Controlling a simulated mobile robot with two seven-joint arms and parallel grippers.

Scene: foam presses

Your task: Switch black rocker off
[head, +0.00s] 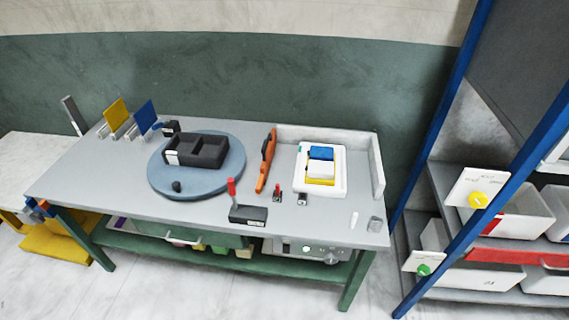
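No rocker can be made out for certain in the head view. A small grey and black switch-like piece (303,198) sits near the table's front edge. A small red-topped piece (278,192) stands just left of it. A black box with an upright red-tipped lever (248,214) is further left at the front edge. Under the tabletop, a pale control panel (325,250) carries small knobs or buttons, too small to read. Neither of my grippers is in view.
The grey table (90,170) holds a blue round turntable (165,188) with a black two-part tray (205,152), an orange tool (266,160) and a white-framed stack of pads (340,180). Shelves with white bins (515,215) stand at right behind a blue post (455,220). Floor in front is clear.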

